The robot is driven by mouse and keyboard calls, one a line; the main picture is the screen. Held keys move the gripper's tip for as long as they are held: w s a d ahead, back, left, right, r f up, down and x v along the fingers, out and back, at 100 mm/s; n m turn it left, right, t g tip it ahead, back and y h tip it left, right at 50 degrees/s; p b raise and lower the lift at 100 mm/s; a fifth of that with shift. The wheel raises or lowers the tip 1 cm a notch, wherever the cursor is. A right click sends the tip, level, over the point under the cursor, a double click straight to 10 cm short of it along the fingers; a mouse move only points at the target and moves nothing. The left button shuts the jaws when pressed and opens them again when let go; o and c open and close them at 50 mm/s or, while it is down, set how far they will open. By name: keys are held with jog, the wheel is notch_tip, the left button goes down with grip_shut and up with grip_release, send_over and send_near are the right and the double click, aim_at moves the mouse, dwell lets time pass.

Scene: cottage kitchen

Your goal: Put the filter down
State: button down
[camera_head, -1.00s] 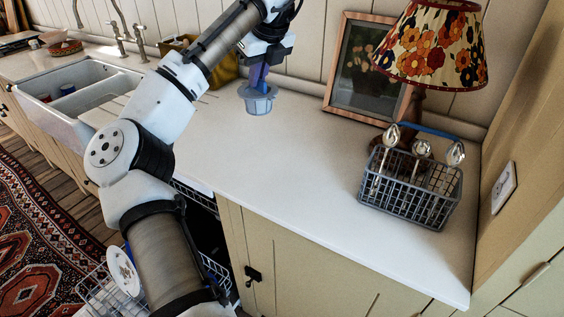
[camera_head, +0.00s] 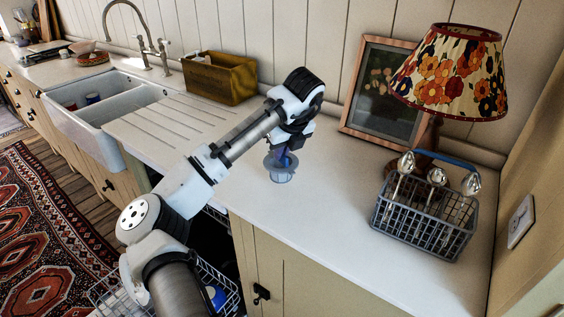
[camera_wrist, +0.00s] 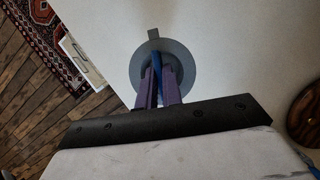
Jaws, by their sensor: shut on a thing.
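The filter (camera_head: 281,173) is a grey-blue cup with a wide rim and a blue upright handle. It is upright at the white countertop (camera_head: 330,215), left of the cutlery basket; I cannot tell whether its base touches the surface. My gripper (camera_head: 284,158) points down over it, its purple fingers shut on the handle. In the wrist view, the filter's round rim (camera_wrist: 182,82) with a small tab surrounds the fingers (camera_wrist: 158,85), and the blue handle (camera_wrist: 157,68) shows between them. The filter's underside is hidden there.
A wire basket (camera_head: 425,222) with several silver-topped pieces stands to the right, near a floral lamp (camera_head: 455,70) and a leaning picture frame (camera_head: 385,90). A yellow-brown box (camera_head: 220,78) and the sink (camera_head: 105,110) are left. The counter between filter and basket is clear.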

aim_at(283, 163)
jog(key=shift+f+p, duration=0.45)
jog(key=shift+f, duration=1.75)
jog(key=shift+f, duration=0.1)
jog(key=c, duration=1.6)
grip_release()
jog(key=shift+o, duration=0.2)
jog(key=b+v, duration=0.2)
jog(key=v, duration=1)
jog(key=shift+w, duration=0.1)
